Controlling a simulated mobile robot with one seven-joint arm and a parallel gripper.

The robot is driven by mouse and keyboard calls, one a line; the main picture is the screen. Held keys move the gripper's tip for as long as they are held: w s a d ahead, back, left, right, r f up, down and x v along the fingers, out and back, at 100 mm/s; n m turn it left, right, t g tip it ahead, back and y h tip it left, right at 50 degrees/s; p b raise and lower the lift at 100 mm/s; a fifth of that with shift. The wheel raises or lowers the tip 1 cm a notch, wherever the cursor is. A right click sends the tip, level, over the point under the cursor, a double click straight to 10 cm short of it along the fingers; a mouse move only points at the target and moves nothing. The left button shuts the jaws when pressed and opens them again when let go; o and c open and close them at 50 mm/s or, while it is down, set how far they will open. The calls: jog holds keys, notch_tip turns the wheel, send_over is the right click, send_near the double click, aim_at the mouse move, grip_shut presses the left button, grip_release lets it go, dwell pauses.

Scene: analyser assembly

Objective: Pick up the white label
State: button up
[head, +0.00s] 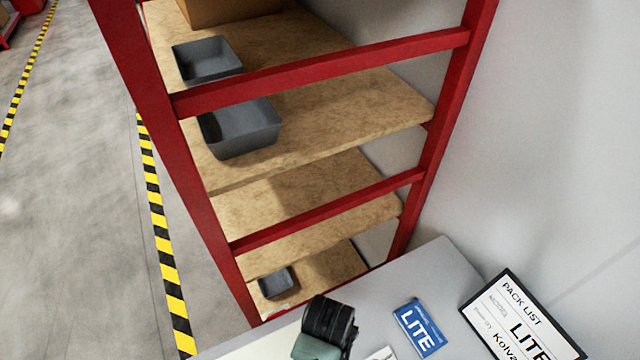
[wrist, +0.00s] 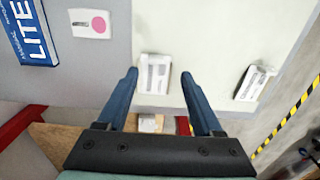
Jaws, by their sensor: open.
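My gripper (wrist: 159,76) is open and empty in the wrist view, its two blue fingers spread apart. A white label-like piece with grey print (wrist: 155,73) shows between the fingertips, lying on the pale worktop; the fingers do not touch it. A similar white printed piece (wrist: 254,82) lies to the right of the fingers. A white card with a pink dot (wrist: 92,23) lies at upper left. I cannot tell for certain which one is the white label. In the head view only the edge of a white card (head: 381,353) shows at the bottom.
A blue LITE box (head: 419,328) lies on the table and also shows in the wrist view (wrist: 30,32). A framed pack list sign (head: 522,325) stands at right. A red shelf rack (head: 320,74) with grey bins (head: 239,128) stands beyond the table.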

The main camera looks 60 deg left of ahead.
jog(key=shift+w+a+f, duration=0.1)
jog(key=shift+f, duration=1.1)
jog(key=shift+w+a+f, duration=0.1)
jog(key=shift+w+f, duration=0.05)
jog(key=shift+f, duration=1.1)
jog(key=shift+w+a+f, duration=0.1)
jog(key=shift+f, duration=1.1)
grip_shut()
